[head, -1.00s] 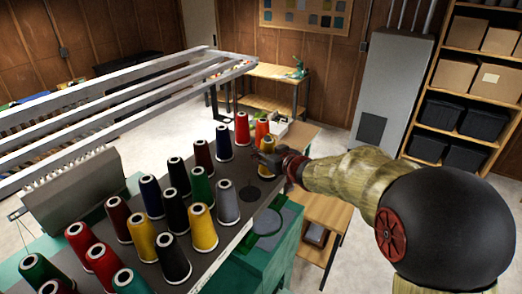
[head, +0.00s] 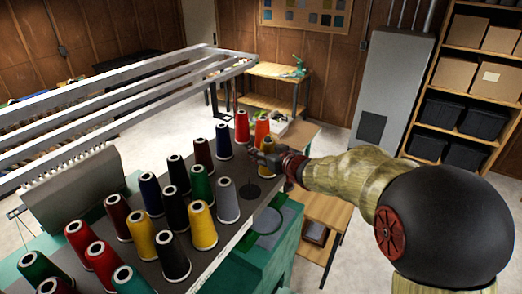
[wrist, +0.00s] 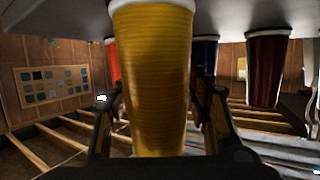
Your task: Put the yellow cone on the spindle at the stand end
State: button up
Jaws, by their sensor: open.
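A yellow cone (head: 267,143) shows only in part at the far end of the grey stand, mostly hidden behind my gripper (head: 262,156). In the wrist view, which appears upside down, the yellow cone (wrist: 155,80) fills the middle with its pale base rim uppermost. My open gripper (wrist: 160,125) has one finger on each side of it; I cannot tell whether they touch it. An empty dark disc (head: 252,192) lies on the stand in front of the gripper; no spindle is clear there.
Several cones stand in rows on the stand, including a grey one (head: 227,200) and a red one (head: 242,127) near my gripper. Pale rails (head: 150,90) run above left. A green machine (head: 265,240) is below the stand's right edge.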

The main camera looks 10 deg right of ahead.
jog(key=shift+o, duration=1.2)
